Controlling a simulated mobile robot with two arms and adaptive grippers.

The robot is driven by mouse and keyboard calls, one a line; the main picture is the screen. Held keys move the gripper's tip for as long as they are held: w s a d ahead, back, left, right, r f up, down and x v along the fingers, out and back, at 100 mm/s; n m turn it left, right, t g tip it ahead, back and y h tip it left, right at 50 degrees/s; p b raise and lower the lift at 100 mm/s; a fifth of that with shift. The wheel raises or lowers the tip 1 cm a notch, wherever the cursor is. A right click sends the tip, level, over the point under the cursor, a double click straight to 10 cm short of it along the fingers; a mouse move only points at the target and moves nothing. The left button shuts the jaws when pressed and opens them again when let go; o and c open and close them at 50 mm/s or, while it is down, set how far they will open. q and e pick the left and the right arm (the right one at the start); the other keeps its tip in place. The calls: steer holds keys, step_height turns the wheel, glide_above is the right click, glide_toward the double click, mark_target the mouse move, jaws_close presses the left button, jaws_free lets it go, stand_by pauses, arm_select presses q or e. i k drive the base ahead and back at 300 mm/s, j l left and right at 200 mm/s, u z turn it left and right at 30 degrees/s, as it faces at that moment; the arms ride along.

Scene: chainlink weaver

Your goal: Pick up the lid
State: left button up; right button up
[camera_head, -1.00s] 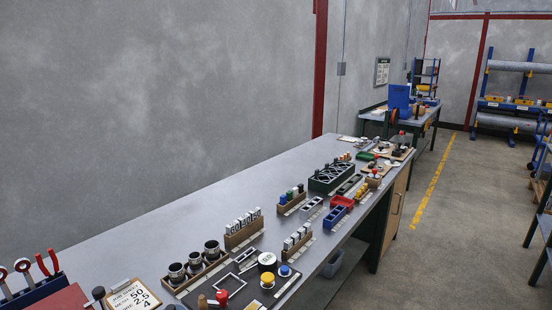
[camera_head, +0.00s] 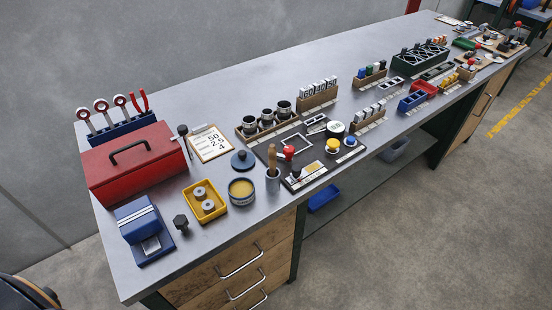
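A round dark blue-grey lid (camera_head: 243,161) with a small knob on top lies flat on the workbench (camera_head: 215,95). It is behind an open round tin (camera_head: 241,191) with yellowish contents, and the two are apart. A clipboard (camera_head: 209,144) with a paper lies behind and to the left of the lid. Neither of my grippers is in view.
A red toolbox (camera_head: 134,162), a yellow tray (camera_head: 204,201) with grey rings and a blue block-like device (camera_head: 144,230) stand left of the lid. A grey cup (camera_head: 272,181) with a wooden-handled tool stands to its right. The bench's rear strip is clear.

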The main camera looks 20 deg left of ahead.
mark_target(243, 160)
steer(key=i+l+u, duration=0.2)
steer(key=l+u, duration=0.15)
steer(key=u, duration=0.15)
steer(key=i+l+u, duration=0.1)
steer(key=l+u, duration=0.35)
